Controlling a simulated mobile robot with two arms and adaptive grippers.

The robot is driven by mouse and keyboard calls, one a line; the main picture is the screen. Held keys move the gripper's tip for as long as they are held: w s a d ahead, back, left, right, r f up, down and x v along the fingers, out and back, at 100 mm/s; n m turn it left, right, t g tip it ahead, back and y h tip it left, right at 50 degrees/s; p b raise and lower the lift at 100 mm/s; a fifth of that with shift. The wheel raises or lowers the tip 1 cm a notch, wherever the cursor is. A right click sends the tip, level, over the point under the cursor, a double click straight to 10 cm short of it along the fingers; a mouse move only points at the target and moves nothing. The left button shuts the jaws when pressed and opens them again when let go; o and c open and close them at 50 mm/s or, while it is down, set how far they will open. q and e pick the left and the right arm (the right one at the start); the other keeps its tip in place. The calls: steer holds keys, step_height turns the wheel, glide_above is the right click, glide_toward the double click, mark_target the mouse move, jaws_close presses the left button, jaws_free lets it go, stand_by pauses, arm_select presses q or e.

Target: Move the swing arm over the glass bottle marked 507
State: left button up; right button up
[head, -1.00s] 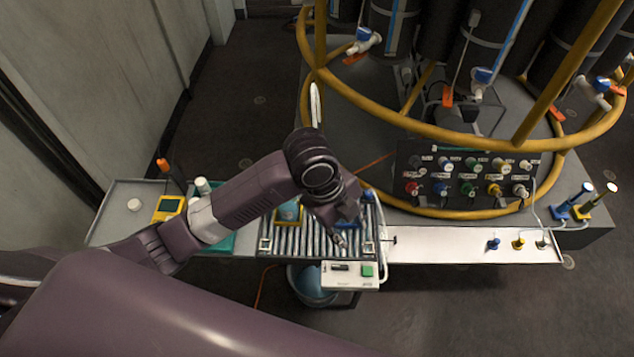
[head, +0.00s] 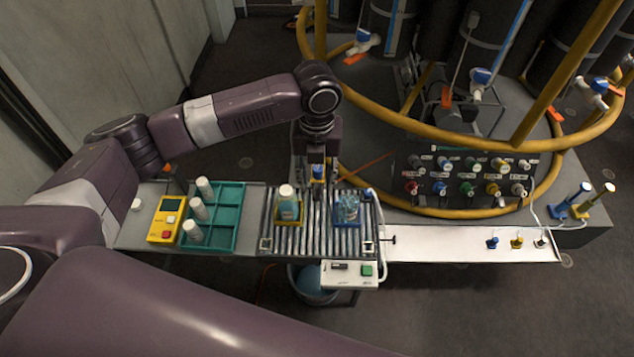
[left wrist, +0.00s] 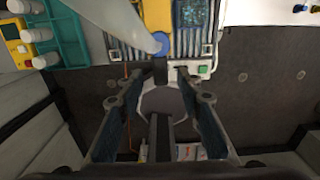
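My left gripper (head: 318,178) points down behind the roller conveyor (head: 324,244). In the left wrist view its fingers (left wrist: 160,100) are apart, with nothing held between them. A pale bar ending in a blue round tip, which looks like the swing arm (left wrist: 118,18), lies just ahead of the fingers. In the head view my gripper and wrist hide most of it. A glass bottle with a pale cap (head: 287,207) stands in a yellow holder on the rollers. A bluish clear bottle (head: 347,205) stands to its right in a blue holder. I cannot read 507 on either. My right gripper is not in view.
A teal tray (head: 228,212) with several white bottles and a yellow device (head: 166,220) lie left of the conveyor. A yellow rail (head: 425,130) and a connector panel (head: 465,178) stand at the back right. The white shelf (head: 440,245) is mostly bare.

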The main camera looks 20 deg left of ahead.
arm_select(q)
steer(key=shift+f, duration=1.3)
jaws_close()
